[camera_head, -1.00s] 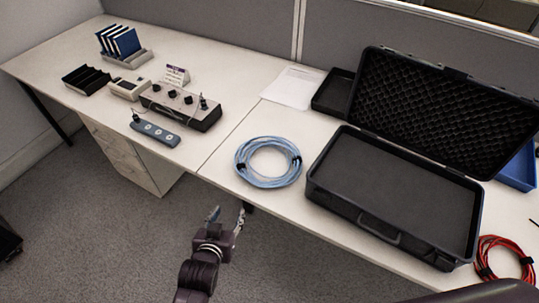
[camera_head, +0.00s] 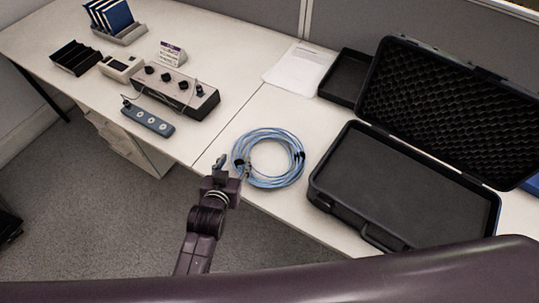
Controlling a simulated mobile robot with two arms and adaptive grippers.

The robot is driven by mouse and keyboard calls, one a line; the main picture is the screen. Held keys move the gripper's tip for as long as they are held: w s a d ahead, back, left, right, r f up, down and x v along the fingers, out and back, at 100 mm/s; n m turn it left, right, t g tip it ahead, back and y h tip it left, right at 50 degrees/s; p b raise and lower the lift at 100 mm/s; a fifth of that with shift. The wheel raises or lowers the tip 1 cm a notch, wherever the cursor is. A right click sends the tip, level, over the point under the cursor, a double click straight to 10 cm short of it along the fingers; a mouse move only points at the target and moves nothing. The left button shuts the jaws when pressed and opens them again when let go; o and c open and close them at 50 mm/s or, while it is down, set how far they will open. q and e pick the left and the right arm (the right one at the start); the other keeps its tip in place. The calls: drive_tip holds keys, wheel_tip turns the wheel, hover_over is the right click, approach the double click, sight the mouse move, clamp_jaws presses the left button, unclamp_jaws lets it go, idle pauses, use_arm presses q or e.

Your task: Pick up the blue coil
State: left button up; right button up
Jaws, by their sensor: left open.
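The blue coil (camera_head: 268,182) is a ring of light-blue cable with black ties, lying flat on the white table (camera_head: 236,118) near its front edge. My left gripper (camera_head: 232,164) is open at the coil's left side, with one finger left of the cable and the other over or beside its left strands. I cannot tell whether it touches the cable. My right gripper is not in view; a dark arm link of mine crosses the bottom of the picture.
An open black case (camera_head: 400,190) stands close to the right of the coil. A black tray (camera_head: 345,78) and white paper (camera_head: 299,68) lie behind. The table between strip and coil is clear.

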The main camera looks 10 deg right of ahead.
sight(239, 157)
use_arm(q)
drive_tip(key=x, duration=0.4)
drive_tip(key=shift+s+d+f, duration=0.1)
drive_tip(key=shift+d, duration=0.05)
drive_tip(key=shift+w+d+f, duration=0.1)
drive_tip(key=shift+w+f, duration=0.25)
drive_tip(key=shift+w, duration=0.2)
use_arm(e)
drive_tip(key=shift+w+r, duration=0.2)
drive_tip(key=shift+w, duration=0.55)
use_arm(q)
clamp_jaws()
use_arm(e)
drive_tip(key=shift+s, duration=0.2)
